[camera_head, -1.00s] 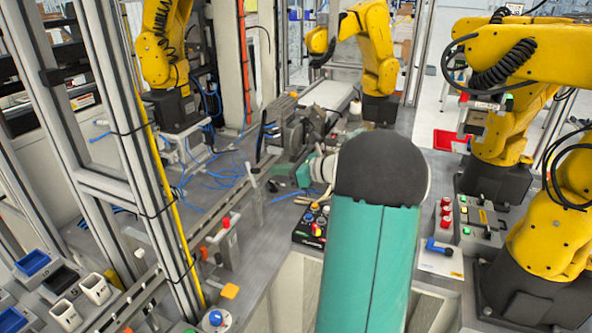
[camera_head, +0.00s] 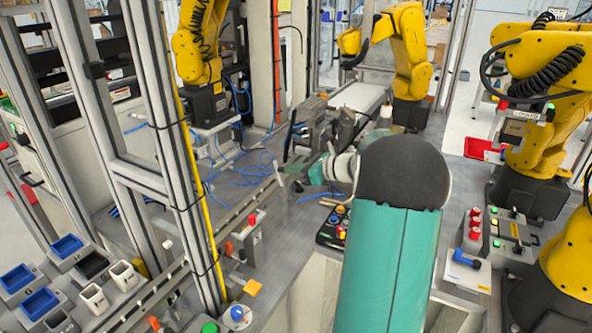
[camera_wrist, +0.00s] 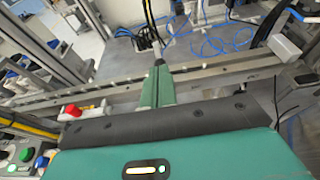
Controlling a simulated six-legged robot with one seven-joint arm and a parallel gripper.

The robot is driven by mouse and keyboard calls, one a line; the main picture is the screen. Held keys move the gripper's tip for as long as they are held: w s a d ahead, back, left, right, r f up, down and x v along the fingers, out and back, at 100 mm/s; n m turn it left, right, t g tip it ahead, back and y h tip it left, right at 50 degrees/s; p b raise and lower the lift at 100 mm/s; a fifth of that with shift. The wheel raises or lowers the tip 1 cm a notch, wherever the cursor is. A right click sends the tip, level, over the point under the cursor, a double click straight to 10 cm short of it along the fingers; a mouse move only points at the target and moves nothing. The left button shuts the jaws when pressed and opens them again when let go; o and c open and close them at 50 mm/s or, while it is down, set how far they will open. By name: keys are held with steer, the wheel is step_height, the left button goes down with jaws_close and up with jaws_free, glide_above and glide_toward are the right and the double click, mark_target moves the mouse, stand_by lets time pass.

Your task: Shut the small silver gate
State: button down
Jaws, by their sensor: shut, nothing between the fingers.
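My gripper (camera_wrist: 159,66) is shut and empty in the wrist view, its green fingers together and pointing up the picture over a grey rail. In the head view the green wrist end of my arm (camera_head: 318,172) reaches left from behind my dark elbow. A thin silver upright piece (camera_head: 282,181), which looks like the small gate, stands at the end of the rail just left of it. I cannot tell whether they touch or how far the gate stands open. I cannot make out the gate surely in the wrist view.
The rail (camera_wrist: 205,80) crosses the wrist view. Blue cables (camera_head: 245,170) lie loose on the grey table. A button box (camera_head: 333,228) is near my arm. Yellow robot arms (camera_head: 408,45) stand around.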

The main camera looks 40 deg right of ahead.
steer(key=w+g, duration=0.1)
steer(key=g, duration=0.1)
steer(key=w+a+r+g+h, duration=0.1)
steer(key=w+g, duration=0.1)
steer(key=w+g+h, duration=0.1)
steer(key=w+g, duration=0.1)
steer(key=shift+a+r+g, duration=0.2)
steer(key=shift+a+g, duration=0.2)
steer(key=g, duration=0.1)
steer(key=w+h, duration=0.1)
steer(key=g, duration=0.1)
steer(key=shift+w+a+f+g+h, duration=0.25)
steer(key=shift+w+a+g+h, duration=0.05)
steer(key=shift+w, duration=0.05)
steer(key=g, duration=0.1)
steer(key=w+g, duration=0.1)
steer(key=w+f+g+h, duration=0.1)
steer(key=shift+w+a, duration=0.1)
steer(key=shift+a, duration=0.25)
steer(key=shift+w+a+f, duration=0.15)
steer(key=shift+w+f, duration=0.15)
